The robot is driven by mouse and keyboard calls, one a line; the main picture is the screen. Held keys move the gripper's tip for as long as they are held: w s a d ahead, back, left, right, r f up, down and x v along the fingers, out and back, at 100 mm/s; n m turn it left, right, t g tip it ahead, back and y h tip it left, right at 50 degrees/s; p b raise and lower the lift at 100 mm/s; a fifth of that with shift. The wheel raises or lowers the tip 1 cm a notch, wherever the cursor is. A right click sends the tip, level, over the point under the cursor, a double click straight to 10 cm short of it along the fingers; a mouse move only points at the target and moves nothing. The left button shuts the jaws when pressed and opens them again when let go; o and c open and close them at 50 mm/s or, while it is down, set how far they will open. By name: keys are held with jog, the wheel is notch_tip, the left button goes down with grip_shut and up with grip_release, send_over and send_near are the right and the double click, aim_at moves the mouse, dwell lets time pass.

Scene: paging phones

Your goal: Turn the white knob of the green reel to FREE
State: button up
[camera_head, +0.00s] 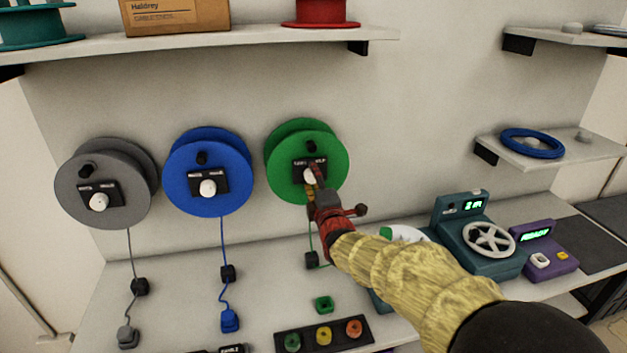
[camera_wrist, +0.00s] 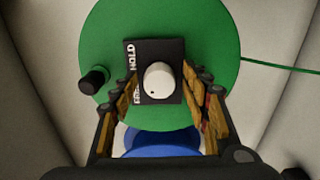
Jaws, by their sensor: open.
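The green reel (camera_head: 335,144) hangs on the wall, the rightmost of the three reels. It also fills the top of the wrist view (camera_wrist: 215,40). Its black plate (camera_wrist: 144,48) carries the label HOLD and a partly hidden second word. The white knob (camera_wrist: 158,82) is on this plate, with a small dark dot near its lower left edge. My gripper (camera_head: 313,182) reaches up to the knob. In the wrist view my gripper (camera_wrist: 160,100) is open, one finger on each side of the knob, with gaps visible. In the head view the fingers partly cover knob and plate.
A blue reel (camera_head: 180,185) and a grey reel (camera_head: 70,190) hang to the left. A black crank handle (camera_wrist: 94,79) juts from the green reel. A teal device with a handwheel (camera_head: 489,240) and a purple device (camera_head: 545,262) stand right on the bench. A shelf (camera_head: 230,42) runs above.

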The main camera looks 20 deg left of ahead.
jog(key=shift+d, duration=0.1)
jog(key=v, duration=1.2)
dwell(0.4)
